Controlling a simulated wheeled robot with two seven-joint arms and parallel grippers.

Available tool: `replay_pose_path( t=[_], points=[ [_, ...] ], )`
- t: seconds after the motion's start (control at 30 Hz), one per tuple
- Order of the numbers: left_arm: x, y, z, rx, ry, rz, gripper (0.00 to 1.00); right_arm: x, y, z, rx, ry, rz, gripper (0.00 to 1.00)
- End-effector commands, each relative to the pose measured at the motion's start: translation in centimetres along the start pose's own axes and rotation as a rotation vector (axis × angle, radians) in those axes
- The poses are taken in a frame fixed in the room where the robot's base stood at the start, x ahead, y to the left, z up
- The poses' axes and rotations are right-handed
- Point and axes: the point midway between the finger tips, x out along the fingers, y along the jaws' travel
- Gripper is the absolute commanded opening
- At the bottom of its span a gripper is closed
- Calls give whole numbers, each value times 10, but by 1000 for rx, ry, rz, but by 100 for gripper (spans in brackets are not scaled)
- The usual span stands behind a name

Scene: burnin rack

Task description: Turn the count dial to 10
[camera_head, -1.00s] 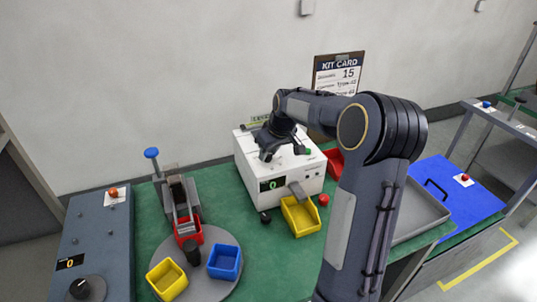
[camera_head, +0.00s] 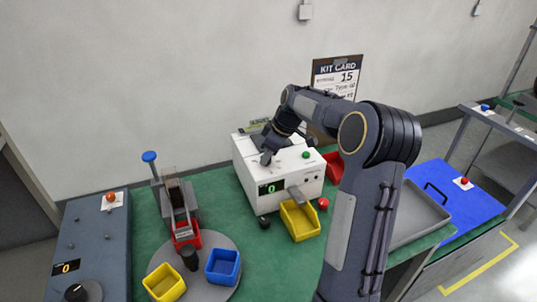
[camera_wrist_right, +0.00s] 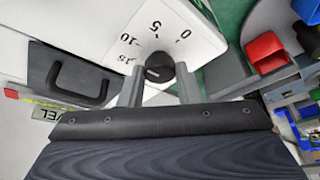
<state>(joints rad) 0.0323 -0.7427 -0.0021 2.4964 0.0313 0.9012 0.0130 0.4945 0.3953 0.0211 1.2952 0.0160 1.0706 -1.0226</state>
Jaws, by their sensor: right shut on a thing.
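The count dial is a dark round knob (camera_wrist_right: 160,66) on a white plate (camera_wrist_right: 185,58) marked 0, 5, 10 and 15 in the right wrist view. My right gripper (camera_wrist_right: 160,85) has a finger on each side of the knob and is shut on it. A small pale mark shows on the knob, but I cannot tell which number it points to. In the head view my right gripper (camera_head: 268,154) is over the top of the white machine (camera_head: 245,170), and the dial is hidden. The machine's display (camera_head: 271,188) shows a green 0. My left gripper is not in view.
A turntable (camera_head: 212,285) with coloured bins is at front left. A black handle (camera_wrist_right: 80,80) is near the gripper. A kit card (camera_head: 337,80) reading 15 stands behind.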

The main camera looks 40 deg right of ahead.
Motion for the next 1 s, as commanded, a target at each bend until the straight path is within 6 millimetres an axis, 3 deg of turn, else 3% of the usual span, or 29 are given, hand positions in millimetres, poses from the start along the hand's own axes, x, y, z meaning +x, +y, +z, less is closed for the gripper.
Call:
replay_pose_path(
  t=[0.27,0.3,0.43,0.77,1.0],
  points=[
    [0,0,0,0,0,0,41,0,0,0,1,-1,1,7],
    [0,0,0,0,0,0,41,0,0,0,1,-1,1,35],
    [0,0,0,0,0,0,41,0,0,0,1,-1,1,51],
    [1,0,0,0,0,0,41,-4,0,0,1,0,2,51],
    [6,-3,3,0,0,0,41,-41,1,0,1,1,4,51]
  ],
)
